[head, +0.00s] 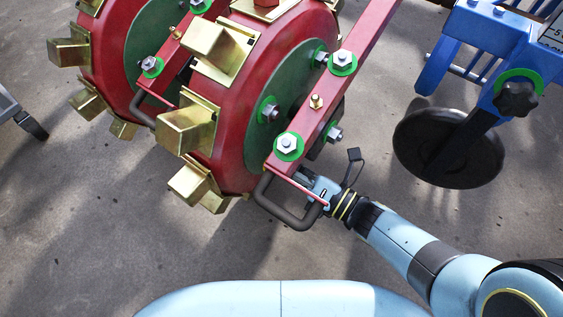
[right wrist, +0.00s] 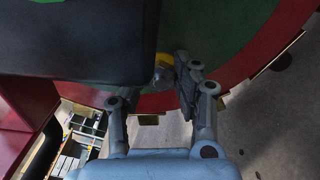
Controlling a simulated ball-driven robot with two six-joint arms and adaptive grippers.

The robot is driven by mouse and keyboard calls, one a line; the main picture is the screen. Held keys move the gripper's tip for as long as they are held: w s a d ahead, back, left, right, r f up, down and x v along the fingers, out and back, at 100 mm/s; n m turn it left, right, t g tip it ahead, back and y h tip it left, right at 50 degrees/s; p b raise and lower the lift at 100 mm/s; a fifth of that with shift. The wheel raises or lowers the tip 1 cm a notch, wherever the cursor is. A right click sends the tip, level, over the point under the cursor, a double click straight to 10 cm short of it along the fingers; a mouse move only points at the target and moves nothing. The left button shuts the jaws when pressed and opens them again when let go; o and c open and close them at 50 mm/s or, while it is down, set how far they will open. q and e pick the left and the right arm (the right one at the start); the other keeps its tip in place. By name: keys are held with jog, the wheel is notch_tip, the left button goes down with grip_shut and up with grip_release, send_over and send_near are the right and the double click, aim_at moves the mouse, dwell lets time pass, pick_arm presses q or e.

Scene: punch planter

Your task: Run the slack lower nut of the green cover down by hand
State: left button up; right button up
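The green cover (head: 293,75) is a round plate on the side of the near red wheel, partly hidden by a red beam. A grey bolt with a nut (head: 268,110) on a green washer shows on its left side. In the right wrist view the green cover (right wrist: 225,30) fills the upper right, and a grey nut or bolt end (right wrist: 163,72) with yellow behind it stands near its lower edge. My right gripper (head: 312,182) is by the dark handle under the beam. In the right wrist view its fingers (right wrist: 152,85) are apart, with the nut between or just beyond their tips; contact cannot be told.
The dark looped handle (head: 285,217) and red beam (head: 335,85) are close to my right gripper. A large dark block (right wrist: 75,40) hides the upper left of the wrist view. Brass punch cups (head: 183,128) ring the wheel. A black disc (head: 450,145) stands at right.

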grip_shut()
jog(key=shift+f+m, duration=0.15)
jog(key=shift+m, duration=3.25)
jog(key=shift+d, duration=0.1)
jog(key=o, duration=0.6)
grip_release()
jog(key=v, duration=1.2)
